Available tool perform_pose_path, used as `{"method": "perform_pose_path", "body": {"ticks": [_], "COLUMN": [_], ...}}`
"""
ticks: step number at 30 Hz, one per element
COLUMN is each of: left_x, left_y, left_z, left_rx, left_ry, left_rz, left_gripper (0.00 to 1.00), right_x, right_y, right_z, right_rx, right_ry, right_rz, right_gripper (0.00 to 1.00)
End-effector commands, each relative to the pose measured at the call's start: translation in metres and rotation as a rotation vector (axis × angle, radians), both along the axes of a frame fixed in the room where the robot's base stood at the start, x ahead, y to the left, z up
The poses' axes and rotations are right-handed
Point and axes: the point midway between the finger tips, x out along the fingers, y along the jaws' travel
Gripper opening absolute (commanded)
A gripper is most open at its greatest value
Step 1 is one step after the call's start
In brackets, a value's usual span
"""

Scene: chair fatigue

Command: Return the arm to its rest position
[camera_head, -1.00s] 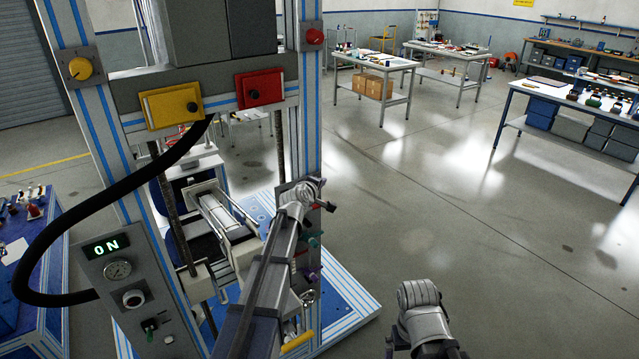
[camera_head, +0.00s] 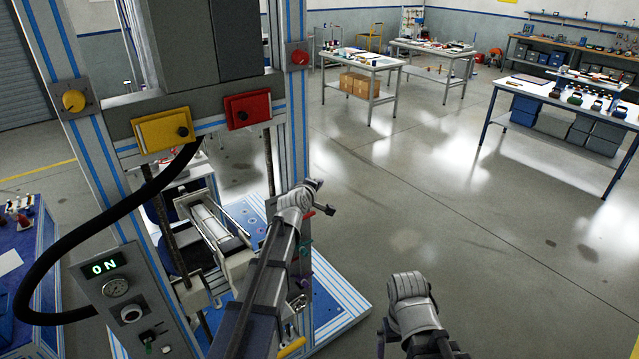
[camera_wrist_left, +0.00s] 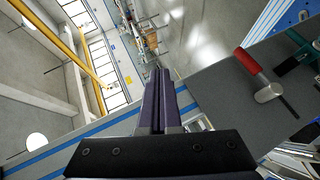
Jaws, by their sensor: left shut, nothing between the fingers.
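My left arm (camera_head: 262,280) reaches up from the bottom of the head view, in front of the test machine's right column. Its gripper is hard to make out there. In the left wrist view the left gripper (camera_wrist_left: 161,78) is shut, its two dark fingers together with nothing between them. A red-handled lever (camera_wrist_left: 248,61) on a grey panel lies to the right of the fingers, apart from them. My right arm (camera_head: 410,305) shows at the bottom of the head view; its gripper is out of view.
The test machine (camera_head: 301,115) fills the left, with a yellow box (camera_head: 160,133), a red box (camera_head: 247,108) and a black hose (camera_head: 110,222). Its display (camera_head: 104,267) reads ON. Worktables (camera_head: 349,62) stand far back. The floor (camera_head: 480,240) to the right is clear.

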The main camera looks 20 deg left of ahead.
Motion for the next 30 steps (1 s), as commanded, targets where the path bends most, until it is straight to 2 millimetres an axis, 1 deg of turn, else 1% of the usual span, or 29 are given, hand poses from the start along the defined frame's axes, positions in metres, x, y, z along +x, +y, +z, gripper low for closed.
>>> {"method": "perform_pose_path", "body": {"ticks": [2, 4, 5, 8, 9, 11, 12, 14, 15, 17, 18, 20, 21, 23, 24, 27, 30], "left_x": [-0.003, -0.011, -0.016, -0.044, -0.059, -0.084, -0.102, -0.132, -0.153, -0.186, -0.209, -0.244, -0.266, -0.298, -0.317, -0.355, -0.380], "left_y": [-0.005, -0.019, -0.029, -0.069, -0.087, -0.112, -0.126, -0.146, -0.157, -0.171, -0.179, -0.187, -0.190, -0.191, -0.191, -0.188, -0.185], "left_z": [-0.005, -0.019, -0.028, -0.068, -0.086, -0.114, -0.133, -0.159, -0.177, -0.202, -0.218, -0.240, -0.252, -0.268, -0.276, -0.290, -0.296], "left_rx": [0.011, 0.043, 0.066, 0.174, 0.230, 0.317, 0.377, 0.466, 0.526, 0.617, 0.677, 0.762, 0.817, 0.890, 0.933, 1.017, 1.068], "left_ry": [0.011, 0.043, 0.063, 0.164, 0.212, 0.287, 0.337, 0.410, 0.460, 0.535, 0.585, 0.659, 0.707, 0.774, 0.816, 0.904, 0.966], "left_rz": [-0.013, -0.051, -0.076, -0.200, -0.263, -0.363, -0.430, -0.534, -0.604, -0.713, -0.786, -0.896, -0.967, -1.065, -1.124, -1.248, -1.330], "left_gripper": [0.00, 0.00, 0.00, 0.00, 0.00, 0.00, 0.00, 0.00, 0.00, 0.00, 0.00, 0.00, 0.00, 0.00, 0.00, 0.00, 0.00], "right_x": [0.000, 0.000, 0.000, 0.000, 0.000, 0.000, 0.000, 0.000, 0.000, 0.000, 0.000, 0.000, 0.000, 0.000, 0.000, 0.001, 0.000], "right_y": [0.000, 0.000, 0.000, 0.000, 0.000, 0.000, 0.000, 0.000, 0.000, 0.000, 0.000, 0.000, 0.000, 0.000, 0.000, 0.000, 0.000], "right_z": [-0.003, -0.010, -0.014, -0.031, -0.039, -0.051, -0.058, -0.070, -0.077, -0.089, -0.097, -0.109, -0.116, -0.126, -0.131, -0.142, -0.148], "right_rx": [0.000, 0.000, 0.000, -0.001, -0.001, -0.001, -0.001, -0.001, 0.000, -0.001, -0.001, -0.001, -0.001, -0.001, -0.002, -0.002, -0.002], "right_ry": [0.000, 0.000, 0.000, 0.000, -0.001, -0.001, -0.001, -0.001, -0.001, -0.001, -0.001, -0.001, -0.002, -0.002, -0.002, -0.002, -0.002], "right_rz": [0.000, 0.000, 0.001, 0.002, 0.002, 0.003, 0.003, 0.004, 0.005, 0.006, 0.006, 0.007, 0.008, 0.008, 0.009, 0.010, 0.010], "right_gripper": [0.99, 0.99, 0.99, 0.99, 0.99, 0.99, 0.99, 0.99, 0.99, 0.99, 0.99, 0.99, 0.99, 0.99, 0.99, 0.99, 0.99]}}
